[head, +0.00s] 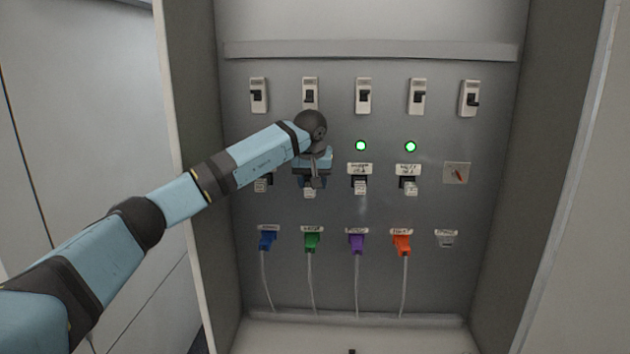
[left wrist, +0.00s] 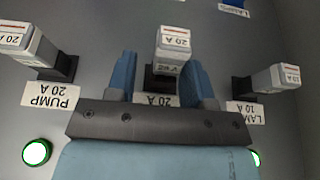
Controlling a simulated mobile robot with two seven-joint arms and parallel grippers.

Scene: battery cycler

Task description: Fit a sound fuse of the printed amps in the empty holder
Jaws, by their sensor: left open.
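My left gripper (head: 314,184) is at the second fuse holder from the left. In the left wrist view the open fingers (left wrist: 160,75) stand on either side of a grey fuse (left wrist: 172,50) marked 20 A. This fuse sits in a black holder (left wrist: 155,84); its label (left wrist: 160,100) shows 20 A, the rest hidden by the gripper. I cannot tell whether the fingers touch it. The neighbouring PUMP 20 A holder (left wrist: 55,70) and LAMP 10 A holder (left wrist: 241,88) also carry fuses. In the head view the fourth holder (head: 410,184) has a fuse too. My right gripper is out of view.
Several breakers (head: 363,96) line the top of the panel. Two green lamps (head: 361,145) are lit right of my arm. Coloured plugs with cables (head: 357,243) hang below. A plate with a reddish mark (head: 456,173) is at the right. Cabinet side walls bound both sides.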

